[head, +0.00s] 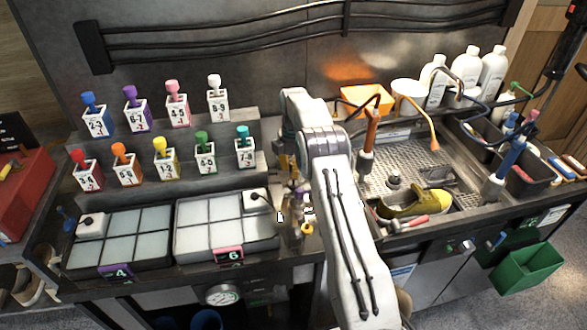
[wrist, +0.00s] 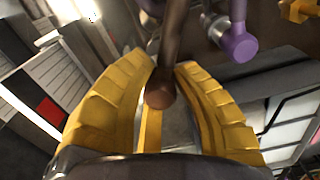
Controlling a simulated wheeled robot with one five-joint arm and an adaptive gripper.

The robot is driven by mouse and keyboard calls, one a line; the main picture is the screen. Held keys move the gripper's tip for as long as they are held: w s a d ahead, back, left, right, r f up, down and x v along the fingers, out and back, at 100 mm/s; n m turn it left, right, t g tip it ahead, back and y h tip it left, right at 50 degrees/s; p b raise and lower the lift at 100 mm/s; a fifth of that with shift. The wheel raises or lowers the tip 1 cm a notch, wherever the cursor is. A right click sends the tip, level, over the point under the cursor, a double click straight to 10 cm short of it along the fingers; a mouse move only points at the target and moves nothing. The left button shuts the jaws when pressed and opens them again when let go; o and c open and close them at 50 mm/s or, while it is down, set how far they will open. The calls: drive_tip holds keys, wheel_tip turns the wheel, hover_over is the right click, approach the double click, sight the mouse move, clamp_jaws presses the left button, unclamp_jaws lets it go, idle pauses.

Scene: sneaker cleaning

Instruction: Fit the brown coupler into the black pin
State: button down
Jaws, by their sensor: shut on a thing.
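In the wrist view, the yellow fingers of my gripper (wrist: 160,92) are closed around the brown coupler (wrist: 160,96). Its rounded brown end shows between the fingers, and a darker brown stem runs up and away from it. In the head view, my arm covers most of the gripper, and the coupler cannot be made out there. I cannot pick out the black pin with certainty in either view. A white block with a small black knob (head: 252,197) sits on the right tiled tray, left of my arm.
A purple coupler (wrist: 238,44) stands close by at the upper right in the wrist view, with a yellow part (wrist: 301,10) beyond it. The sink at right holds a yellow-green sneaker (head: 415,203) and a red-headed tool (head: 408,224).

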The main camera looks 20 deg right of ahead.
drive_tip(key=shift+f+b, duration=0.9)
drive_tip(key=shift+f, duration=0.75)
drive_tip(key=c, duration=1)
unclamp_jaws()
drive_tip(key=shift+c, duration=0.2)
drive_tip(key=shift+r, duration=0.15)
wheel_tip(320, 180, up, 10)
drive_tip(key=shift+w+r, duration=0.1)
drive_tip(key=shift+r, duration=0.65)
drive_tip(key=shift+r, duration=0.2)
